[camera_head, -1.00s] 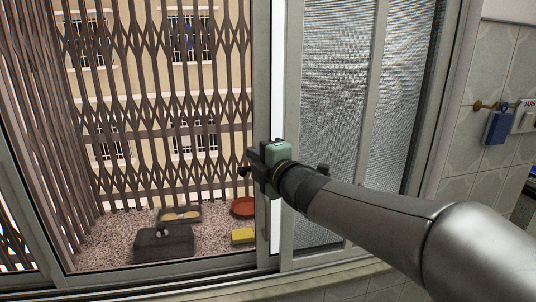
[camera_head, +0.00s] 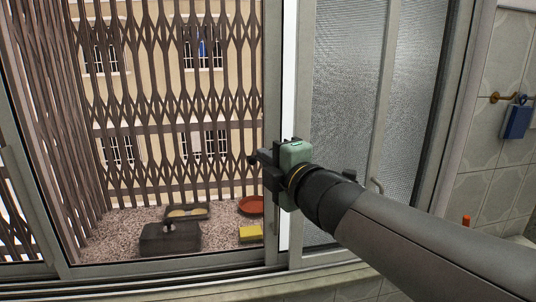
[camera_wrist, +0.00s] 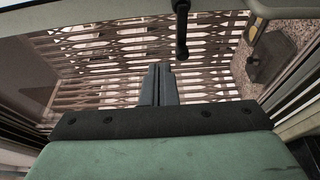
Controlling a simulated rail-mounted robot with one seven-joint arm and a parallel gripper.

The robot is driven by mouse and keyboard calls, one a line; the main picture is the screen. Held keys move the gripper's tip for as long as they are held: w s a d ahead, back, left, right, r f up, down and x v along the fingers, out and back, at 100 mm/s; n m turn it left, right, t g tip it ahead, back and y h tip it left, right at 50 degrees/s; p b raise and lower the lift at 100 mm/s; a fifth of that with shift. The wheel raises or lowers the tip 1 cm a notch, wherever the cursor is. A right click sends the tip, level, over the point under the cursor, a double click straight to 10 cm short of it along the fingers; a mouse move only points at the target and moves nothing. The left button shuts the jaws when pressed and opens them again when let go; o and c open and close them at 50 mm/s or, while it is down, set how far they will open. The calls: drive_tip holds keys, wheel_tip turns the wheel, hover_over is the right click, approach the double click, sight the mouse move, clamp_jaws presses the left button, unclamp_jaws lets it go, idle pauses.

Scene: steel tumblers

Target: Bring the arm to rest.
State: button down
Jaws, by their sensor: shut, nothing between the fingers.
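My gripper (camera_head: 256,158) is in front of the window frame in the head view, at the edge of the open pane. Its green-and-black body hides part of the frame's upright, and my grey arm runs down to the lower right. In the wrist view my two fingers (camera_wrist: 159,84) lie side by side, shut and empty, and point toward the window grille. No steel tumbler shows in either view.
A brown folding grille (camera_head: 180,125) closes off the outside.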

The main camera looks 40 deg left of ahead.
drive_tip(key=shift+v, duration=0.8)
drive_tip(key=w+d+f+m+t+h, duration=0.25)
drive_tip(key=w+d+f+m, duration=0.2)
drive_tip(key=d, duration=0.25)
drive_tip(key=w+d+f+m+t+h, duration=0.2)
drive_tip(key=w+d+f+m+h, duration=0.2)
drive_tip(key=w+d+m, duration=0.15)
drive_tip(key=w+d+f+m+h, duration=0.1)
drive_tip(key=d+f+m+h, duration=0.35)
drive_tip(key=d, duration=0.45)
drive_tip(key=w+d+f+m+h, duration=0.1)
drive_tip(key=d+f+m+h, duration=0.2)
drive_tip(key=d+f, duration=0.35)
drive_tip(key=s+d+f+m+g+h, duration=0.2)
drive_tip(key=s+d+f+m, duration=0.2)
drive_tip(key=d, duration=0.4)
drive_tip(key=s+d+f+m+g+h, duration=0.1)
drive_tip(key=s+d+f+m+g, duration=0.25)
drive_tip(key=d, duration=0.45)
drive_tip(key=s+d+f+m+g, duration=0.2)
drive_tip(key=s+m, duration=0.1)
drive_tip(key=s, duration=0.3)
drive_tip(key=s+d+f+m+g, duration=0.2)
drive_tip(key=s+f+m, duration=0.1)
drive_tip(key=s, duration=0.4)
drive_tip(key=shift+m, duration=0.5)
drive_tip(key=shift+d, duration=0.15)
